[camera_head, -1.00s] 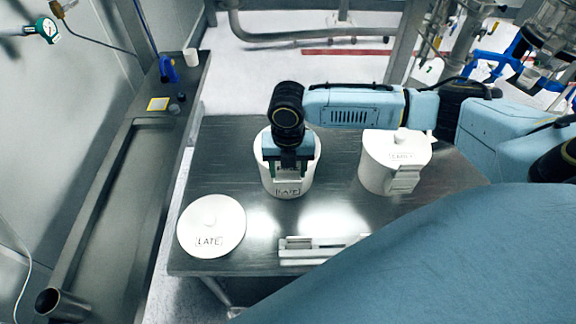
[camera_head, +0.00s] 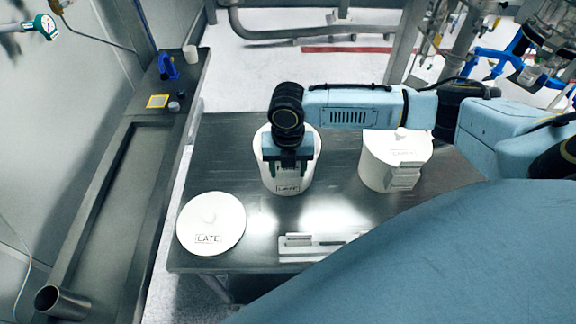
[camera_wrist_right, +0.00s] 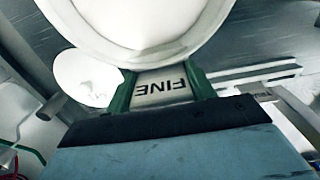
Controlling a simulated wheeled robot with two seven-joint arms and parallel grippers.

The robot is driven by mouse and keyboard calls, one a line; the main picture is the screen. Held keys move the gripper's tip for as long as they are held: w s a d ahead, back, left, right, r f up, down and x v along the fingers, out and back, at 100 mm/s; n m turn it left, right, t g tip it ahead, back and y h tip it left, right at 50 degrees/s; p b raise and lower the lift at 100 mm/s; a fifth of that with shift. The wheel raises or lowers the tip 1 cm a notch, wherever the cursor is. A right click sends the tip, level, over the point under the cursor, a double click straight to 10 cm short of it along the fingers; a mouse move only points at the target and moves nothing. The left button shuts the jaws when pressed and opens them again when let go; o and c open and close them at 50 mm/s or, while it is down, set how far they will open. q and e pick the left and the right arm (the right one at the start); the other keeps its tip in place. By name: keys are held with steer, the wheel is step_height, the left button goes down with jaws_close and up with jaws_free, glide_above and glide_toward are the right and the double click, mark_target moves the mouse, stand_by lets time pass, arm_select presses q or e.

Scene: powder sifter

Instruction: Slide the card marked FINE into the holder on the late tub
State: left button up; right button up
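The late tub (camera_head: 308,178) is white, open-topped and marked LATE on its front. It stands mid-table, and its rim and wall fill the top of the right wrist view (camera_wrist_right: 140,45). My right gripper (camera_head: 287,176) is at the tub's front wall. In the right wrist view its green fingers (camera_wrist_right: 162,92) are shut on the pale FINE card (camera_wrist_right: 160,86), whose lettering appears upside down. The card is close to the tub wall; whether it is inside the holder cannot be told, as the gripper hides that part. My left gripper is out of view.
A white lid (camera_head: 210,218) marked LATE lies at the table's left front. A second white tub (camera_head: 374,172), lidded and with a front holder, stands to the right. A pale slotted rack (camera_head: 298,252) lies at the front edge. Bare table lies between them.

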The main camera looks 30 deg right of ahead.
steer(key=o, duration=0.5)
step_height(320, 180, up, 13)
steer(key=shift+r+b, duration=0.2)
steer(key=shift+b, duration=0.15)
